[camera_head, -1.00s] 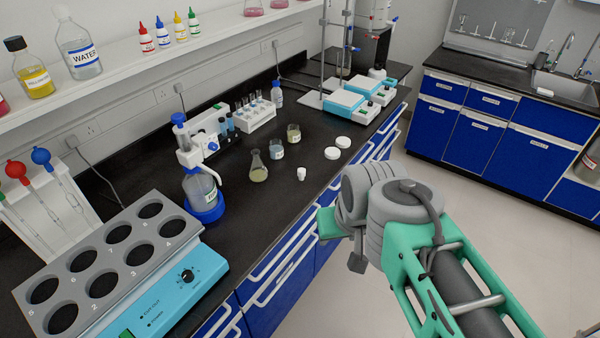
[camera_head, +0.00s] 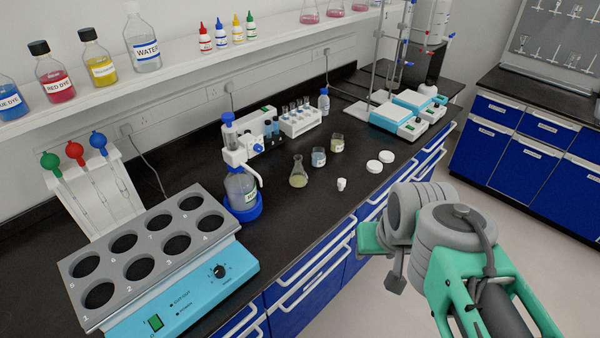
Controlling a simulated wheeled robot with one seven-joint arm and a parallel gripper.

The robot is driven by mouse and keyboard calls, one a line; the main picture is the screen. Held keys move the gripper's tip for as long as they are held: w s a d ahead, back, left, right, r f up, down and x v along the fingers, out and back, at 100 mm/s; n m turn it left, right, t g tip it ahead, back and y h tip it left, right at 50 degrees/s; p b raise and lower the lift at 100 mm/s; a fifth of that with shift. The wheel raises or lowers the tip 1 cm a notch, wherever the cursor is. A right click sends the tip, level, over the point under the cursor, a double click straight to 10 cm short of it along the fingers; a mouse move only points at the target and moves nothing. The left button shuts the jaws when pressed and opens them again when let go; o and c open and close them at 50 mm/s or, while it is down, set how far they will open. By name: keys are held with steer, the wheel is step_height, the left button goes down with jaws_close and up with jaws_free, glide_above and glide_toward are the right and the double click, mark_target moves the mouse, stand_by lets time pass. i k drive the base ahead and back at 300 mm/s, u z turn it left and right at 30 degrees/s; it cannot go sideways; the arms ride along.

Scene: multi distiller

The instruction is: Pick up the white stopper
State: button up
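The white stopper (camera_head: 341,184) is a small white piece standing on the black bench top (camera_head: 290,226), near its front edge. It is to the right of a conical flask (camera_head: 298,173) of yellowish liquid and in front of two small beakers. My gripper (camera_head: 385,262) is at the right, in front of the bench edge and apart from the stopper. My arm hides most of it, and its fingers do not show clearly. I see nothing held in it.
Beakers (camera_head: 318,157) (camera_head: 337,143) stand behind the stopper, and flat white discs (camera_head: 374,166) lie to its right. A blue-based dispenser (camera_head: 241,190) stands to the left. A grey block heater (camera_head: 150,245) fills the near left. The bench is bare just before the stopper.

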mark_target(341, 181)
steer(key=z, duration=1.55)
steer(key=i, duration=1.05)
steer(key=u, duration=4)
steer(key=i, duration=0.5)
steer(key=z, duration=0.05)
